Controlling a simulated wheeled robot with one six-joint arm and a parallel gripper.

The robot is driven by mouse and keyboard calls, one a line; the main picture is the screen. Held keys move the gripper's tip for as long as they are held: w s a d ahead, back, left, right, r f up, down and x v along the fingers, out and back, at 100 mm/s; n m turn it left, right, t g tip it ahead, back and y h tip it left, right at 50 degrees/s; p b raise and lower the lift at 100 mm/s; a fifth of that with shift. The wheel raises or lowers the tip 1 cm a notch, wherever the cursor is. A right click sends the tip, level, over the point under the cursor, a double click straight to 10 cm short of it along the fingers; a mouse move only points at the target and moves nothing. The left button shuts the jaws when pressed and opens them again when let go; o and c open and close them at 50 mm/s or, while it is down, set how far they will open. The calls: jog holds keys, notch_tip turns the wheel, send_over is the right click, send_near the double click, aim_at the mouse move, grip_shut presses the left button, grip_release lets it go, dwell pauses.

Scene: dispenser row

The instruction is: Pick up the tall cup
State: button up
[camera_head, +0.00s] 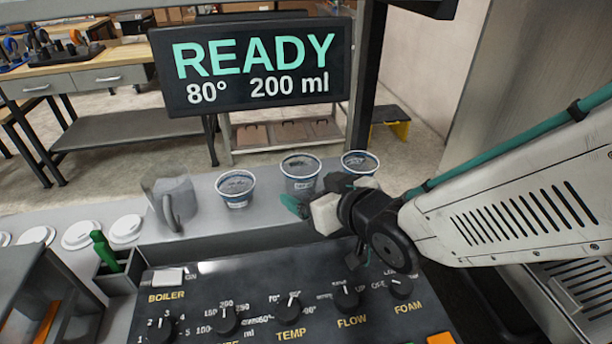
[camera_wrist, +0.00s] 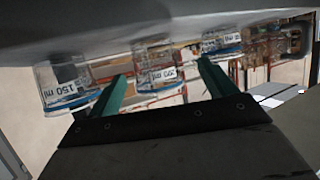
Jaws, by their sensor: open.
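Three clear cups with blue and white bands stand in a row on the grey counter. The middle cup (camera_head: 300,174) looks the tallest; it also shows in the wrist view (camera_wrist: 154,56), between my fingers in the picture. The right cup (camera_head: 359,162) is partly hidden behind my gripper and shows in the wrist view (camera_wrist: 222,42). My gripper (camera_head: 316,194) is open and empty, its teal fingers on the near side of the middle cup. I cannot tell the exact gap.
A grey jug (camera_head: 172,203) stands left of the cups. White lids (camera_head: 82,235) lie farther left. The control panel (camera_head: 270,300) with knobs is in front, below my arm. A READY display (camera_head: 255,66) hangs above and behind the cups.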

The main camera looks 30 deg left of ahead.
jog(key=x, duration=0.6)
jog(key=shift+w, duration=0.5)
jog(key=c, duration=1)
